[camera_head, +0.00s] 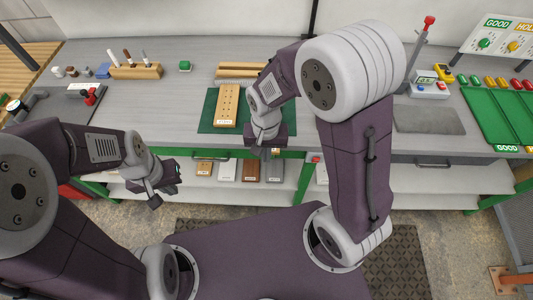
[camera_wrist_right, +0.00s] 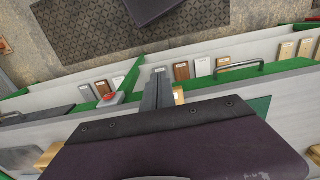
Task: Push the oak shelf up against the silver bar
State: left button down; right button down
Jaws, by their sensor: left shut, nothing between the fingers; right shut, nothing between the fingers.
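The oak shelf (camera_head: 227,106), a light wooden board with a row of dark holes and a white label, lies flat on the green mat (camera_head: 205,116). My right gripper (camera_head: 266,151) is shut and empty, near the bench's front edge, right of the shelf and nearer to me. Its shut fingers show in the right wrist view (camera_wrist_right: 156,95). My left gripper (camera_head: 164,190) is shut and empty, in front of the bench at left.
A grey pad (camera_head: 428,120) and green tray (camera_head: 498,116) lie at right. Several boards (camera_head: 250,170) lie on the shelf below. The bench around the green block is clear.

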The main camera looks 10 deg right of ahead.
jog(key=w+d+f, duration=0.1)
jog(key=w+f, duration=0.3)
jog(key=f, duration=0.3)
jog(key=shift+f+p, duration=0.3)
jog(key=shift+p, duration=0.05)
jog(key=shift+s, duration=0.1)
